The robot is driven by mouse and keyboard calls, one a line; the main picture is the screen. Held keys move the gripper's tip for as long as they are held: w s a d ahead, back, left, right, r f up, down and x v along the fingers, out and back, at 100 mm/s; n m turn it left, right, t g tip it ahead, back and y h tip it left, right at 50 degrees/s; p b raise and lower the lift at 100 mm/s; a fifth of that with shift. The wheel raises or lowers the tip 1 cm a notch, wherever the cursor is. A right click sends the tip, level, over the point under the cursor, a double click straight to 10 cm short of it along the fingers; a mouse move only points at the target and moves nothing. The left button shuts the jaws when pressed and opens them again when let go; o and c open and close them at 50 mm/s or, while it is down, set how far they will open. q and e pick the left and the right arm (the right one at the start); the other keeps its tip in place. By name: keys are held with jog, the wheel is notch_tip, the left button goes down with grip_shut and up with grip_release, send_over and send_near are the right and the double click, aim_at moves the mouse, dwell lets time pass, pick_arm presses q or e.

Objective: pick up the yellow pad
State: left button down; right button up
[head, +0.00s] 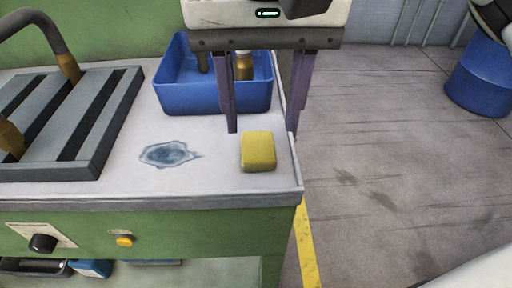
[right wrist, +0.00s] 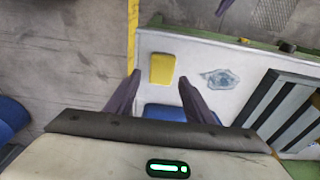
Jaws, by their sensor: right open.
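The yellow pad (head: 258,151) lies flat on the light worktop (head: 215,180), near its right front corner. It also shows in the right wrist view (right wrist: 162,68), a little beyond the fingertips and between their lines. My right gripper (head: 262,132) hangs over the right end of the worktop, fingers pointing down and spread wide. In the right wrist view the gripper (right wrist: 158,80) is empty. The pad is apart from both fingers. My left gripper does not show in either view.
A blue bin (head: 185,92) with bottles stands behind the pad, partly hidden by my right gripper. A bluish puddle (head: 168,154) lies left of the pad. A dark slatted grate (head: 95,122) fills the left. The worktop ends just right of the pad. A blue drum (head: 480,78) stands on the floor.

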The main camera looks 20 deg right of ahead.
aim_at(258, 144)
jog(key=f, duration=0.3)
jog(key=w+f, duration=0.1)
jog(key=f, duration=0.1)
jog(key=shift+f, duration=0.35)
jog(key=c, duration=0.8)
